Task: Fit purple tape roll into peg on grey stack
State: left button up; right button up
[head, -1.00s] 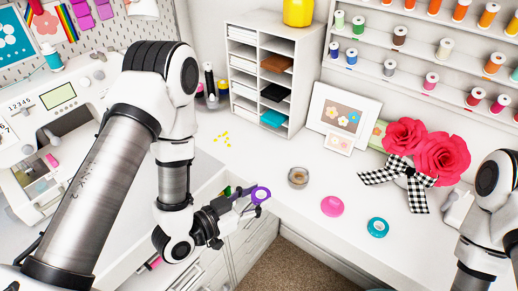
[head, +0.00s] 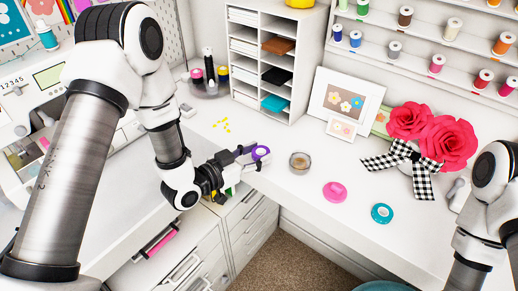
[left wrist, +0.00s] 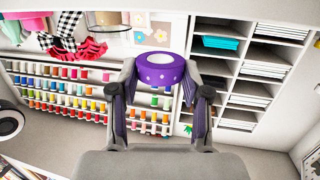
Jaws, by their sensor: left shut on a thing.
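A purple tape roll with pale dots (left wrist: 159,72) is pinched between the fingertips of my left gripper (left wrist: 160,90) in the left wrist view. In the head view the roll (head: 260,153) is at the tip of my left gripper (head: 250,157), over the desk's front edge, left of a small round greyish piece (head: 300,162). A grey round base (head: 208,89) with a tall dark post and pink and yellow rolls stands at the back. My right gripper is out of frame.
A pink disc (head: 335,192) and a teal tape roll (head: 381,213) lie on the white desk right of the greyish piece. A cubby shelf (head: 275,65), framed flower pictures (head: 345,105) and red paper flowers (head: 432,138) stand behind.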

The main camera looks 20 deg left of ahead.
aim_at(259, 148)
pick_arm(q)
jog(key=w, duration=0.2)
jog(key=w+p, duration=0.1)
jog(key=w, duration=0.1)
jog(key=w+a, duration=0.1)
jog(key=w, duration=0.1)
jog(key=shift+w+f, duration=0.1)
jog(key=f+p, duration=0.1)
jog(key=f, duration=0.2)
jog(key=shift+s+p, duration=0.2)
jog(key=shift+p, duration=0.15)
jog(key=shift+f, duration=0.3)
jog(key=shift+f+b, duration=0.15)
jog(key=shift+b, duration=0.2)
jog(key=o, duration=0.7)
jog(key=shift+o, duration=0.2)
